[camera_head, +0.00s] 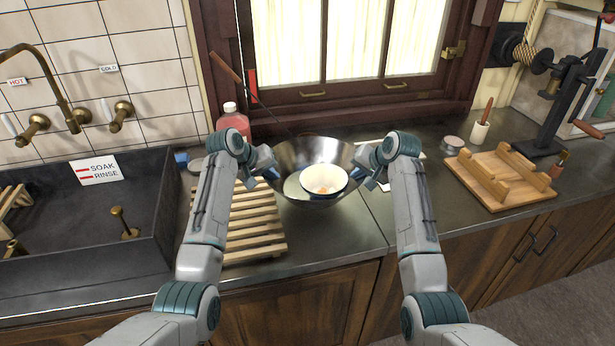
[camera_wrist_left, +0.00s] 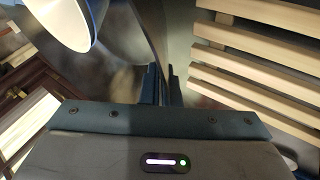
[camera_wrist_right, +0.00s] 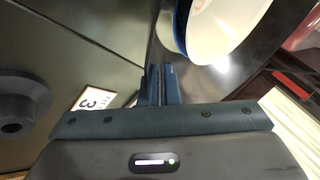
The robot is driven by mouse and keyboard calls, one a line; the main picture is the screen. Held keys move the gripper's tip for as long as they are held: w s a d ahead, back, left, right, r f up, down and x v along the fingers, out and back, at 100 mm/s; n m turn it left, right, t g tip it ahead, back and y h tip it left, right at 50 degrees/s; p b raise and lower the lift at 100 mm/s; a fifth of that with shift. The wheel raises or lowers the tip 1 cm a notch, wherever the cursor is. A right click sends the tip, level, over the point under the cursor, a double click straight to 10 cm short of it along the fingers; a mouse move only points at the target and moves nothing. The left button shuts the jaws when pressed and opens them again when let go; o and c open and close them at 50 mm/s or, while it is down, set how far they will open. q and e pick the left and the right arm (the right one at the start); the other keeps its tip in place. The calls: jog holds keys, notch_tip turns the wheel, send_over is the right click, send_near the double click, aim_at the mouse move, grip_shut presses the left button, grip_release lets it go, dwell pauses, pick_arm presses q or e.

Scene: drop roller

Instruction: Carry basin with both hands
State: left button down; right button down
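The basin (camera_head: 291,156) is a wide shiny metal bowl between my two arms at the middle of the counter. A white bowl (camera_head: 318,176) with a dark blue outside sits in it, with something small and orange inside. My left gripper (camera_head: 272,171) is shut on the basin's left rim; in the left wrist view its fingers (camera_wrist_left: 161,84) pinch the thin metal wall. My right gripper (camera_head: 365,171) is shut on the right rim; its fingers (camera_wrist_right: 160,84) show close together at the edge. I cannot tell whether the basin's underside touches the counter.
A slatted wooden rack (camera_head: 251,226) lies beneath and left of the basin, beside the dark sink (camera_head: 85,215). A pink bottle (camera_head: 233,121) stands behind my left arm. A wooden stand (camera_head: 499,178) and a crank machine (camera_head: 556,100) are at right. The window is behind.

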pick_arm(q)
jog(key=shift+w+d, duration=0.1)
pick_arm(e)
jog(key=shift+w+d, duration=0.15)
jog(key=shift+d, duration=0.25)
pick_arm(q)
jog(key=shift+a, duration=0.3)
pick_arm(e)
jog(key=shift+a+r, duration=0.15)
jog(key=shift+a, duration=0.1)
